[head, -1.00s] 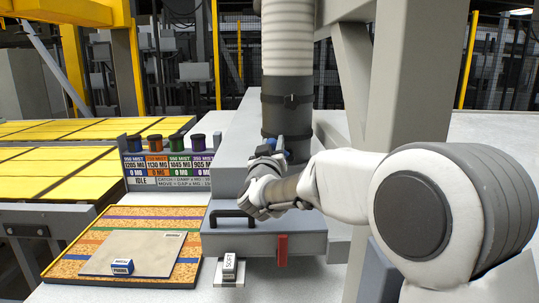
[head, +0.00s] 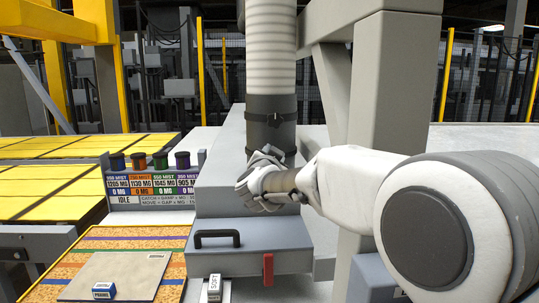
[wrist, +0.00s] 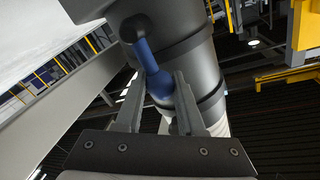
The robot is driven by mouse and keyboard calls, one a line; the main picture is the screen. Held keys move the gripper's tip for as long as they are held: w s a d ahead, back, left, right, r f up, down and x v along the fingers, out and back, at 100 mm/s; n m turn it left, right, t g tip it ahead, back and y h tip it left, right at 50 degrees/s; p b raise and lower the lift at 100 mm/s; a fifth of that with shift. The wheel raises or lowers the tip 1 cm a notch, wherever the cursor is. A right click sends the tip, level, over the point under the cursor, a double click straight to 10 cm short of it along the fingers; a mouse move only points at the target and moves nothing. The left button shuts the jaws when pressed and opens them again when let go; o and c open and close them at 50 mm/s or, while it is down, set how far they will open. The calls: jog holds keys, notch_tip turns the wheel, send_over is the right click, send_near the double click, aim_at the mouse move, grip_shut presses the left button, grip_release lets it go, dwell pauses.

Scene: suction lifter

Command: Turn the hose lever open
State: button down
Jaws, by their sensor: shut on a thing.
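The hose lever is blue and shows in the wrist view (wrist: 148,65), joined to a dark stub on the side of the dark hose collar (wrist: 178,45). My gripper (wrist: 158,90) has its two fingers on either side of the lever's wider end and is shut on it. In the head view my gripper (head: 262,162) is in front of the lower part of the dark collar (head: 270,120), under the pale ribbed hose (head: 270,45). The lever is hidden behind my gripper in that view.
A grey box with a black handle (head: 217,238) and a red tab (head: 268,268) lies below my gripper. A sign panel with coloured spools (head: 150,185) and a cork tray (head: 170,242) are at left. A thick grey post (head: 385,90) stands close on the right.

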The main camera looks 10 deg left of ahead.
jog(key=shift+d+m, duration=0.2)
jog(key=shift+m, duration=0.2)
jog(key=c, duration=0.5)
grip_release()
jog(key=s, duration=1.7)
jog(key=shift+s+d+r+b, duration=0.15)
jog(key=shift+d+b, duration=0.15)
jog(key=shift+b, duration=0.05)
